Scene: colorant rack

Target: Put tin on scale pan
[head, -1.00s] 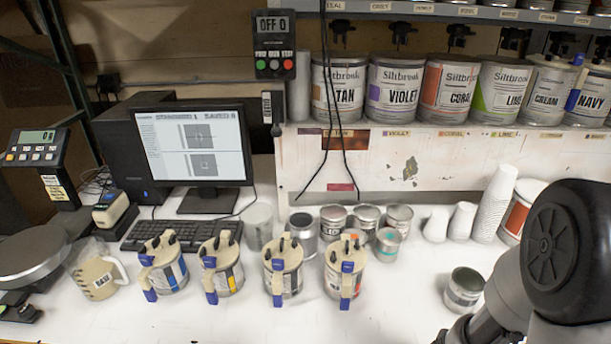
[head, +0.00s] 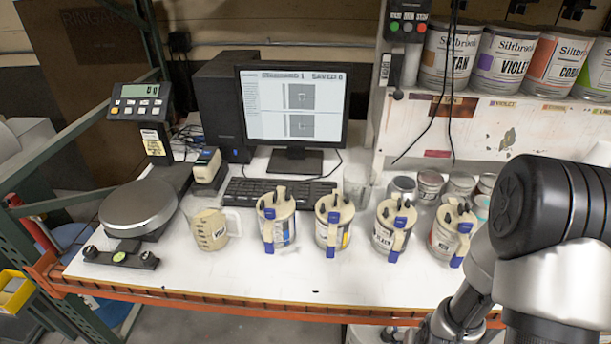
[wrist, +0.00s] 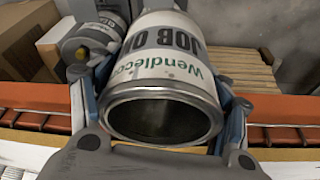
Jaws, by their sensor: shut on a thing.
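My gripper (wrist: 155,100) is shut on a tin (wrist: 165,62) in the wrist view. The tin has a pale label reading "JOB" and "Wendleco". Its open metal rim faces the wrist camera, and a finger lies along each side. In the head view my arm reaches down at the lower right, and the held tin cannot be made out clearly there. The scale pan (head: 138,205) is a round grey plate at the left end of the bench, with nothing on it. Its display (head: 140,100) stands behind it. My arm is far to the right of the pan.
A beaker jug (head: 208,230) stands just right of the pan. Several pitchers with blue-tipped handles (head: 277,222) line the bench front. The monitor (head: 291,105) and keyboard (head: 275,192) are behind. The orange bench edge (head: 235,307) runs along the front. Cardboard boxes (wrist: 65,45) show in the wrist view.

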